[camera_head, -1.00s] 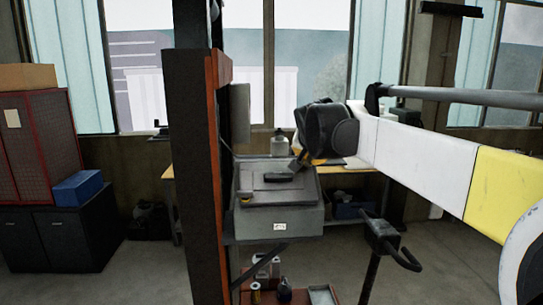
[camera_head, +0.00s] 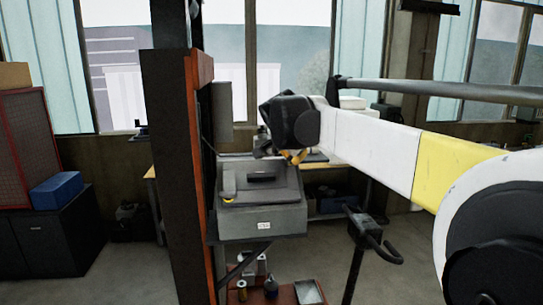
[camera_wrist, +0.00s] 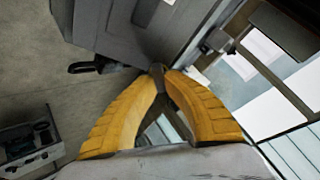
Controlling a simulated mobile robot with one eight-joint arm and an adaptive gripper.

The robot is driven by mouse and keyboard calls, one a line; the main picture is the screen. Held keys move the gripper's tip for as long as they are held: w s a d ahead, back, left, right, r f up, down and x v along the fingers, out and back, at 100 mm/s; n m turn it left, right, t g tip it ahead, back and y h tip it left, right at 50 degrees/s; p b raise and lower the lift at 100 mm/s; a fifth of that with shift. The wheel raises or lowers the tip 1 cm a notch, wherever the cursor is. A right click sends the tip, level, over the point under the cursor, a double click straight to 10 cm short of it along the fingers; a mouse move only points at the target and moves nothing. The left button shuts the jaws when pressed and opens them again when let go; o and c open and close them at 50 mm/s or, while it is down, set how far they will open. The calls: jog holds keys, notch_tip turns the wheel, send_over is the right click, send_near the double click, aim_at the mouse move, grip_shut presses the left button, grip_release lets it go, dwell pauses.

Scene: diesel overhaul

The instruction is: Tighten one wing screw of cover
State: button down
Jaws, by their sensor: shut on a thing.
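The cover (camera_head: 285,186) is a grey lid with a dark handle, lying on a grey box (camera_head: 263,222) with a small white label. A small yellow wing screw (camera_head: 228,200) sits at its front left corner. My gripper (camera_head: 297,158) is at the back right corner of the cover. In the wrist view, the yellow fingers of my gripper (camera_wrist: 158,70) meet at their tips beside the edge of the grey cover (camera_wrist: 115,25). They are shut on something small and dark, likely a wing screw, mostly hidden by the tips.
A dark post with an orange edge (camera_head: 200,130) stands just left of the box. A dark stand with a handle (camera_head: 365,232) is at the right. A red shelf (camera_head: 285,294) with small items lies below. A blue box (camera_head: 57,190) sits on a black cabinet at the left.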

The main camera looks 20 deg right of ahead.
jog(key=shift+r+m+g+p, duration=0.1)
jog(key=shift+m+g+p, duration=0.3)
jog(key=shift+m, duration=0.8)
jog(key=shift+m+g+p, duration=0.3)
jog(key=shift+m+p, duration=0.05)
jog(key=shift+m, duration=0.85)
jog(key=c, duration=1.3)
grip_release()
jog(key=shift+w+f, duration=0.1)
jog(key=shift+f, duration=0.1)
jog(key=shift+r, duration=0.1)
